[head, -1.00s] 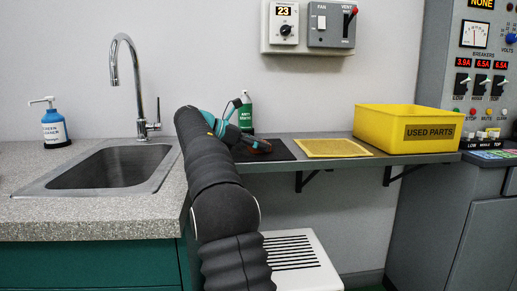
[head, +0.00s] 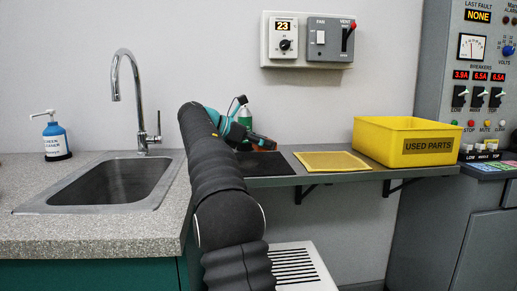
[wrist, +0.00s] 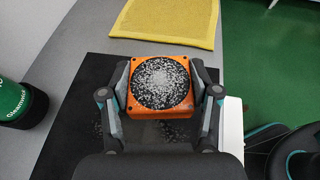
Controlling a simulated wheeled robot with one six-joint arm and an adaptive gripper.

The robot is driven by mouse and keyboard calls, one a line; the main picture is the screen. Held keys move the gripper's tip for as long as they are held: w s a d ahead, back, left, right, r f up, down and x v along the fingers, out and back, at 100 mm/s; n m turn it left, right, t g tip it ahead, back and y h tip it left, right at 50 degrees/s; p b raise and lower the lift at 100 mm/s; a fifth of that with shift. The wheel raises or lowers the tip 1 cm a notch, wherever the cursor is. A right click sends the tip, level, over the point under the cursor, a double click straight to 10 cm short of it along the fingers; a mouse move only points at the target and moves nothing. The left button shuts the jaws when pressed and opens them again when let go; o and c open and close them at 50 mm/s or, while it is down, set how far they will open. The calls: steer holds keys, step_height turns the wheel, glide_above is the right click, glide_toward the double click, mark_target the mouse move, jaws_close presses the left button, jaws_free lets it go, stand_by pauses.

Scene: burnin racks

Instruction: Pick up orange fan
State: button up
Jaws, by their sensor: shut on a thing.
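The orange fan (wrist: 160,114) shows in the wrist view as a square orange frame with a round dark face covered in pale specks. My gripper (wrist: 161,92) is shut on it, with one finger against its left side and one against its right. In the head view my gripper (head: 262,142) is over the shelf, with a bit of orange at its tip, mostly hidden by my arm. The fan appears to be held above the black mat (wrist: 82,110).
A yellow mesh pad (head: 332,161) lies right of the black mat (head: 290,161) on the shelf. A yellow "USED PARTS" bin (head: 375,145) stands further right. A green bottle (wrist: 18,105) is left of the mat. A sink (head: 60,200) is at left.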

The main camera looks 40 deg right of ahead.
steer(key=s+d+r, duration=0.3)
steer(key=s+r, duration=0.2)
steer(key=s, duration=0.4)
steer(key=shift+d+r, duration=0.2)
steer(key=shift+r, duration=0.15)
steer(key=shift+s, duration=0.1)
